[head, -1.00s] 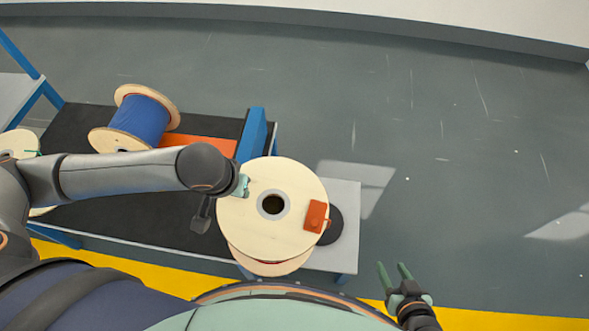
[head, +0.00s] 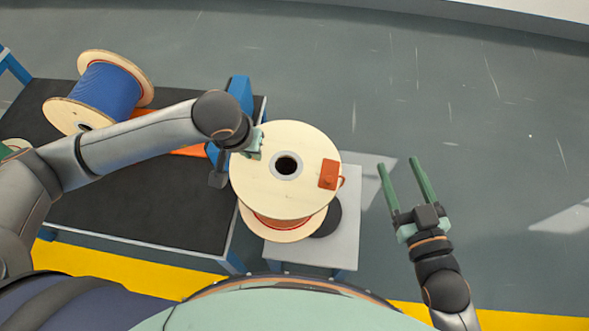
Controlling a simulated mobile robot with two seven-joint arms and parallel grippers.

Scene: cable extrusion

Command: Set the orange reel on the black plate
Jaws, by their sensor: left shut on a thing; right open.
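The orange reel (head: 310,145) has pale wooden flanges, a dark centre hole and an orange tag on its upper flange. A little orange winding shows between the flanges. My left gripper (head: 256,146) is shut on the reel at the left edge of its upper flange. The reel hangs over the grey stand, tilted slightly. The black plate (head: 330,222) is round and lies on the grey stand, mostly hidden beneath the reel; I cannot tell whether they touch. My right gripper (head: 404,176) is open and empty over the floor, to the right of the stand.
The grey stand (head: 345,250) is small. Left of it is a black-topped table (head: 130,215) with a blue reel (head: 105,90), an orange strip and a blue upright (head: 240,95). A green-marked reel shows at the left edge. Floor to the right is clear.

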